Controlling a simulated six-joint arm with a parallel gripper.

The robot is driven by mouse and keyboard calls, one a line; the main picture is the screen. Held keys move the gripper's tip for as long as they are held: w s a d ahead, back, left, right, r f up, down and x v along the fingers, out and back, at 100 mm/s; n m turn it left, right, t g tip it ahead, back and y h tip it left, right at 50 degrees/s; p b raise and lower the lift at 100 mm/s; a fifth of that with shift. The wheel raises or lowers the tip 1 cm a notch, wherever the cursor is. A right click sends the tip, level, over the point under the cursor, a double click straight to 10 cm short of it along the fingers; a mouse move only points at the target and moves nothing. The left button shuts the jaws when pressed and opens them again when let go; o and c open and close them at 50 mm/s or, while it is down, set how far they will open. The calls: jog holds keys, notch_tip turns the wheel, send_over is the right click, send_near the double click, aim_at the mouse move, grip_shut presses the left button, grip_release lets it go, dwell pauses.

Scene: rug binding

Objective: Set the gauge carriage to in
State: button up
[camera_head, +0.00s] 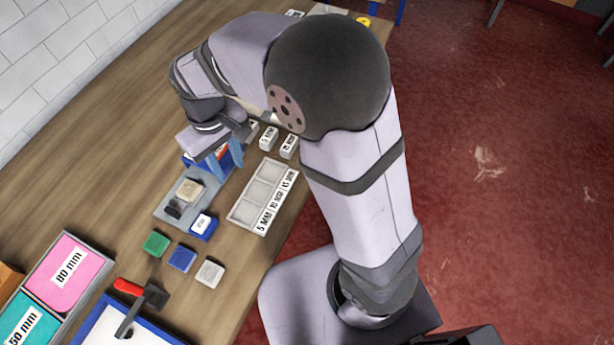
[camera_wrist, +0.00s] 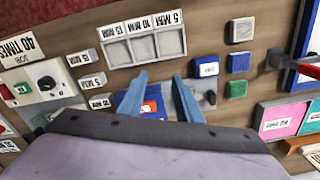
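The gauge appears to be a grey plate (camera_head: 164,209) bearing a beige block (camera_head: 188,189) and a dark knob (camera_head: 174,209). A blue block with a white label (camera_head: 203,225) sits at its near end; it also shows in the wrist view (camera_wrist: 207,66). A second blue block (camera_wrist: 127,103) with a red-and-white label is at the far end, partly hidden by my gripper. I cannot clearly tell which part is the carriage, and the labels are unreadable. My gripper (camera_head: 225,170) is open above the far end; its two blue fingers (camera_wrist: 160,77) are apart and hold nothing visible.
A three-compartment tray (camera_head: 262,195) marked in mm lies beside the gauge. Green (camera_head: 156,243), blue (camera_head: 181,258) and pale (camera_head: 210,271) blocks stand nearer. A red-handled tool (camera_head: 140,301) and pink (camera_head: 68,270) and teal bins are at the near end. A control box (camera_wrist: 45,80) is at left.

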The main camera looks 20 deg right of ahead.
jog(key=s+d+m+p, duration=0.1)
jog(key=s+d+m, duration=0.1)
jog(key=s+d, duration=0.3)
jog(key=s+d+m, duration=0.2)
jog(key=s+d, duration=0.3)
jog(key=d, duration=0.4)
jog(key=shift+d+p, duration=0.4)
jog(key=n+b, duration=0.7)
jog(key=n, duration=0.1)
send_over(171, 211)
notch_tip(171, 211, down, 3)
jog(key=shift+a+r, duration=0.1)
jog(key=shift+w+f+p, duration=0.1)
jog(key=shift+f+p, duration=1)
jog(key=shift+f, duration=2.55)
